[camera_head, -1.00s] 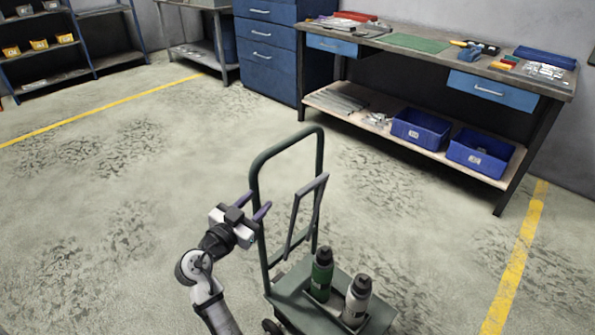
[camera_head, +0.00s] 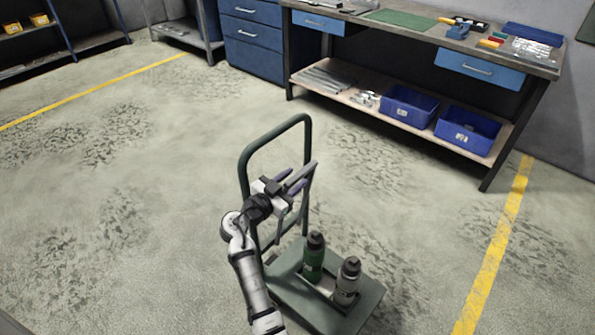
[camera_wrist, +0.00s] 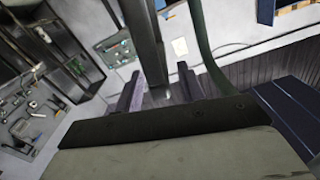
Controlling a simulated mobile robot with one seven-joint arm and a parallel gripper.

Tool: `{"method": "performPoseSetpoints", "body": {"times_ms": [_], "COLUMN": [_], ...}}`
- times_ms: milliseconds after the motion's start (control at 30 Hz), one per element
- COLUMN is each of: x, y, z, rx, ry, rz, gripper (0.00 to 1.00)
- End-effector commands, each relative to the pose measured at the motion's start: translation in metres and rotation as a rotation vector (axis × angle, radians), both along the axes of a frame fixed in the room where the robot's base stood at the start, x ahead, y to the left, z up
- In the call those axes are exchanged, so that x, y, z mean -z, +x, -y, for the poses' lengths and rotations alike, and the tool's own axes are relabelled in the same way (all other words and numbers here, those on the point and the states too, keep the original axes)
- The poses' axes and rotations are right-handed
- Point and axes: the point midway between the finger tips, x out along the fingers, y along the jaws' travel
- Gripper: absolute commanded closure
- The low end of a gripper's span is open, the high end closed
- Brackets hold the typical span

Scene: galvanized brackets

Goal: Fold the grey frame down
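In the wrist view, a grey bar of the frame (camera_wrist: 143,35) runs down between my two fingers (camera_wrist: 160,88). The fingers stand apart, with a gap visible on the right of the bar. I cannot tell whether the left finger touches it. The frame's lower part is partly hidden by my gripper.
A green bottle (camera_head: 313,259) and a grey bottle (camera_head: 347,283) stand on the trolley's deck. A workbench (camera_head: 420,45) with blue bins (camera_head: 467,134) on its lower shelf stands behind. The floor on the left is clear.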

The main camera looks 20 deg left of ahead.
Motion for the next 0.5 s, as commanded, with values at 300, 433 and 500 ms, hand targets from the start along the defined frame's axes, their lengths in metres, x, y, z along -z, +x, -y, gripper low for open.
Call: {"method": "performPoseSetpoints", "body": {"times_ms": [300, 433, 500], "x": [0.0, 0.0, 0.0], "y": [0.022, 0.023, 0.023], "z": [0.008, 0.008, 0.008], "rx": [-0.001, -0.001, -0.001], "ry": [0.0, 0.0, 0.0], "rz": [0.0, 0.0, 0.0], "gripper": [0.61, 0.61, 0.61]}}
